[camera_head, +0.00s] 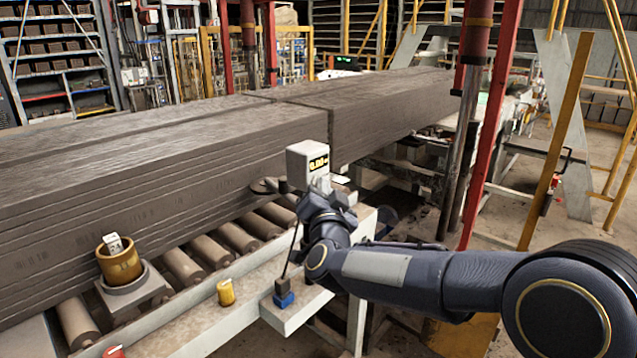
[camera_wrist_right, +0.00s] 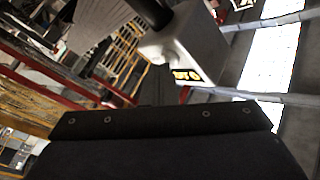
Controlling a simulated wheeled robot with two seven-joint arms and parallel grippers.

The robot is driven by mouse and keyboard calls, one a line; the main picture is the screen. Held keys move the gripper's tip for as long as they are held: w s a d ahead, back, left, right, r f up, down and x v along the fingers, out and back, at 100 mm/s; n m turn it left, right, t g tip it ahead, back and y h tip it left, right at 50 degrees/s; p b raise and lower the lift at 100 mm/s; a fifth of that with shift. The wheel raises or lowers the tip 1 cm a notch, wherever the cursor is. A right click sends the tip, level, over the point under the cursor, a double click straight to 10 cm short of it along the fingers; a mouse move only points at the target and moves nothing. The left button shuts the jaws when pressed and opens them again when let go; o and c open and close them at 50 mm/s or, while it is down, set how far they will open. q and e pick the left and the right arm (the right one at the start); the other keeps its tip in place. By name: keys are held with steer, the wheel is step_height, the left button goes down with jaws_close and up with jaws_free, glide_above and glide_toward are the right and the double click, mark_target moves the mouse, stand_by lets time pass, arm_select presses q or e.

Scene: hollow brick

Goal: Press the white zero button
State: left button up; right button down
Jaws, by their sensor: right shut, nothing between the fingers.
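A white box with a lit yellow display (camera_head: 306,162) stands at the far end of the bench, in front of the clay slab. My right gripper (camera_head: 322,186) is shut and empty, right below and in front of this box, and covers its lower part. In the right wrist view the box (camera_wrist_right: 187,38) shows beyond the dark gripper body, with its yellow display near the fingers (camera_wrist_right: 160,85). My left gripper is not in view.
A long grey-brown clay slab (camera_head: 140,165) lies behind metal rollers (camera_head: 238,238). A brass cup (camera_head: 119,266) stands on a scale at the left. A small yellow weight (camera_head: 226,292) and a blue block (camera_head: 284,299) sit on the bench. Red posts (camera_head: 492,120) rise at the right.

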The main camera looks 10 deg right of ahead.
steer(key=shift+s+d+b, duration=0.3)
steer(key=shift+s+d, duration=0.2)
steer(key=shift+s, duration=0.15)
steer(key=s+d, duration=0.1)
steer(key=s, duration=0.1)
steer(key=s+d+b, duration=0.1)
steer(key=s+d, duration=0.1)
stand_by(0.4)
steer(key=shift+d, duration=0.1)
stand_by(0.4)
steer(key=s+d+f+n+g+y, duration=0.1)
steer(key=s+f+n+g+y, duration=0.1)
steer(key=s+f+g, duration=0.2)
steer(key=s+d+f+n+g+y, duration=0.1)
steer(key=s+f+g, duration=0.4)
steer(key=s+f, duration=0.5)
steer(key=s+d+f+n+g+y, duration=0.1)
steer(key=s+f+n+g+y, duration=0.2)
steer(key=s, duration=1.6)
step_height(320, 180, down, 4)
steer(key=shift+f+n+g, duration=0.15)
steer(key=shift+n+g, duration=0.35)
steer(key=shift+g, duration=0.3)
